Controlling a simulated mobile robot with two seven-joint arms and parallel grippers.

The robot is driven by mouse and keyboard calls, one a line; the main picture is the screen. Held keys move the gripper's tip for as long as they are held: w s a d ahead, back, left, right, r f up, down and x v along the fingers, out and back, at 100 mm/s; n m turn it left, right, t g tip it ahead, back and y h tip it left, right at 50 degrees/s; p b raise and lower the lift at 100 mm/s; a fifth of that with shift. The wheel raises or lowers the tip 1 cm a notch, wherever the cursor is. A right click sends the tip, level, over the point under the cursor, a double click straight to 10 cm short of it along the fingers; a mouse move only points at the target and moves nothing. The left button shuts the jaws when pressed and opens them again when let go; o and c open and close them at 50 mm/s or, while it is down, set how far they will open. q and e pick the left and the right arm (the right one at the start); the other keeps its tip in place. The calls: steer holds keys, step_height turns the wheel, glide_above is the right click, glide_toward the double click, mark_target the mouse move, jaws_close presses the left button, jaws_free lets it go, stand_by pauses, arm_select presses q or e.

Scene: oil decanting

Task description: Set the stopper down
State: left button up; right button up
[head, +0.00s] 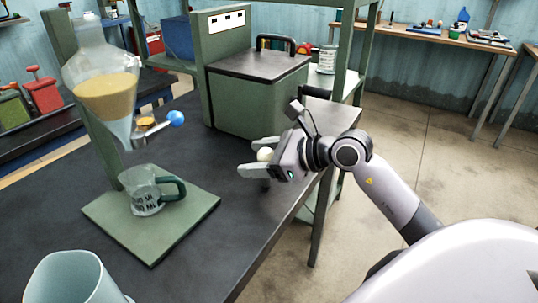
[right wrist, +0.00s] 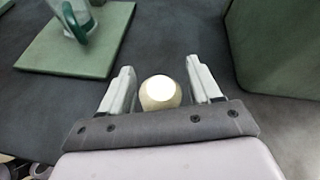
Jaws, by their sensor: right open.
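The stopper (head: 264,154) shows as a cream ball between the fingers of my right gripper (head: 250,157), by the right edge of the dark table. In the right wrist view the stopper (right wrist: 160,93) sits between the spread fingers of the gripper (right wrist: 160,68), with a gap on each side. The gripper is open. The stopper's lower part is mostly hidden, so its contact with the table top is not clear. My left gripper is not in view.
A glass separating funnel (head: 105,95) with a yellow layer over a clear one and a blue tap handle (head: 176,118) hangs above a measuring jug (head: 148,195) on a green base plate (head: 185,220). A green box (head: 255,95) stands behind my gripper. A pale blue vessel (head: 75,280) is in front left.

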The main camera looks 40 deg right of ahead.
steer(key=b+v, duration=0.1)
steer(key=v, duration=1.1)
steer(key=shift+b, duration=0.35)
steer(key=shift+r, duration=0.1)
steer(key=shift+s, duration=0.1)
